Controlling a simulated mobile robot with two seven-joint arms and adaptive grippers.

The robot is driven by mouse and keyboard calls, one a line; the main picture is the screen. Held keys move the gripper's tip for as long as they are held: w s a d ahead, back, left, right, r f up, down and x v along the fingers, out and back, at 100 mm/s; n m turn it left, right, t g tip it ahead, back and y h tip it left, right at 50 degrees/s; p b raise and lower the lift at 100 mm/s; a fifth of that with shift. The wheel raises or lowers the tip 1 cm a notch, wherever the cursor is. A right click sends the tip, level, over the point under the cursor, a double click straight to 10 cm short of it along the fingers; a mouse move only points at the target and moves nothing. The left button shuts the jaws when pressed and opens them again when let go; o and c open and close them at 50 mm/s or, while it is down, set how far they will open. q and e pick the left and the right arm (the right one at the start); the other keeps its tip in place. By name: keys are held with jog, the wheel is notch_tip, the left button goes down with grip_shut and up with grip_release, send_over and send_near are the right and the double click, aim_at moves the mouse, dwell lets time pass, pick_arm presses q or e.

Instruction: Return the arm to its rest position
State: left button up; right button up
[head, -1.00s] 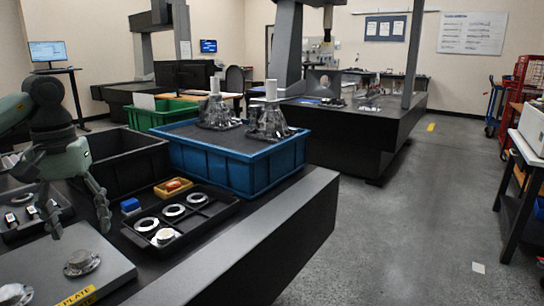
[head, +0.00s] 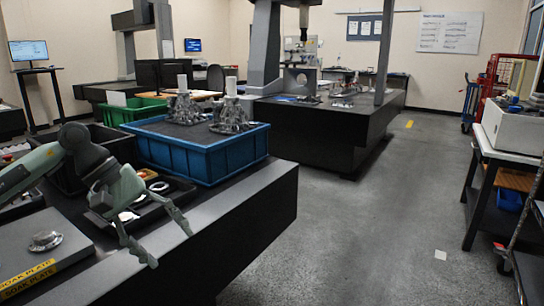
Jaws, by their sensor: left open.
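My left arm comes in from the left edge of the head view. Its gripper (head: 170,238) is open and empty, with its fingers spread and pointing down and to the right. It hangs over the front edge of the dark table, in front of the black tray with rings (head: 160,187), and hides part of that tray. My right gripper is not in view.
A blue bin (head: 215,155) with metal castings stands behind the gripper, and a green bin (head: 130,110) behind that. A soak plate (head: 28,255) with a round metal part (head: 45,240) lies at left. Open floor (head: 350,240) spans the right, up to a bench (head: 500,155).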

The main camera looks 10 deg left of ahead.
pick_arm(q)
jog(key=w+d+r+n+t+h, duration=0.2)
jog(key=w+d+n+t+h, duration=0.25)
jog(key=d+n, duration=0.4)
jog(key=w+d+r+n+t+h, duration=0.1)
jog(key=w+d+n+t+h, duration=0.25)
jog(key=d+n+h, duration=0.45)
jog(key=w+a+f+n+t+y, duration=0.4)
jog(key=a+f+n+t+y, duration=0.65)
jog(key=n, duration=1.35)
jog(key=s+a+f+n+g+y, duration=0.2)
jog(key=a+f+n+y, duration=0.15)
jog(key=f, duration=0.35)
jog(key=s+a+f+n+g+y, duration=0.1)
jog(key=a+f+n+g+y, duration=0.1)
jog(key=f+n+y, duration=0.3)
jog(key=s+a+f+n+g+y, duration=0.3)
jog(key=s+f+n+g, duration=0.55)
jog(key=s+f, duration=0.95)
jog(key=s+d+f+n+g+h, duration=0.1)
jog(key=s+f+n+g, duration=0.3)
jog(key=s+f, duration=0.6)
jog(key=s+n+h, duration=0.1)
jog(key=s, duration=0.2)
